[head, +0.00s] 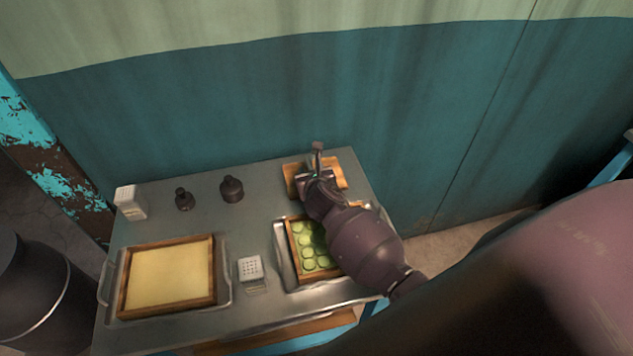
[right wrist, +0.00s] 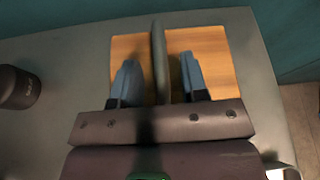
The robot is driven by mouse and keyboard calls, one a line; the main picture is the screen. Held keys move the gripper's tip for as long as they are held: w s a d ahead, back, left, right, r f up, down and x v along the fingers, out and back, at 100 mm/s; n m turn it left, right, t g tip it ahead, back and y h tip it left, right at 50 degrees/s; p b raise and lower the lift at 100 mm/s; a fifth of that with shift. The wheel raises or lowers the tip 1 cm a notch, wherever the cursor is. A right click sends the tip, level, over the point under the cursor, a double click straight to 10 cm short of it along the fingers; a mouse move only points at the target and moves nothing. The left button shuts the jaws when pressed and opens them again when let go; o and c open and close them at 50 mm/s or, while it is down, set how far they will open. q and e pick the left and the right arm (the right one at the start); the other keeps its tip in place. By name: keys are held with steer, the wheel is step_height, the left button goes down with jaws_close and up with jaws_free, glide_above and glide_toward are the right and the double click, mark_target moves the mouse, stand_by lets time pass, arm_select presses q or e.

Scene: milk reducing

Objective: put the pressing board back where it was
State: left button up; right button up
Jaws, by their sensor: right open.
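The pressing board (head: 343,168) is a flat wooden board lying at the back right of the grey table. An upright dark handle (head: 318,152) rises from its middle. In the right wrist view the board (right wrist: 213,57) lies below my fingers, and the handle (right wrist: 159,62) stands between them. My right gripper (head: 317,176) is over the board. In the right wrist view the gripper (right wrist: 158,85) is open, with a gap on each side of the handle. My left gripper is not in view.
A wooden frame of green rounds (head: 307,250) sits in a metal tray under my right arm. A wooden frame with a yellow slab (head: 172,275) is at front left. A white grated block (head: 250,268), two dark weights (head: 231,190) and a white box (head: 130,202) stand on the table (head: 265,212).

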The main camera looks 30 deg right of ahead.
steer(key=p+v, duration=0.1)
steer(key=v, duration=0.7)
steer(key=shift+s+r, duration=0.2)
steer(key=shift+s, duration=0.15)
steer(key=shift+s+a+r, duration=0.2)
steer(key=shift+s+r, duration=0.05)
steer(key=shift+s, duration=0.3)
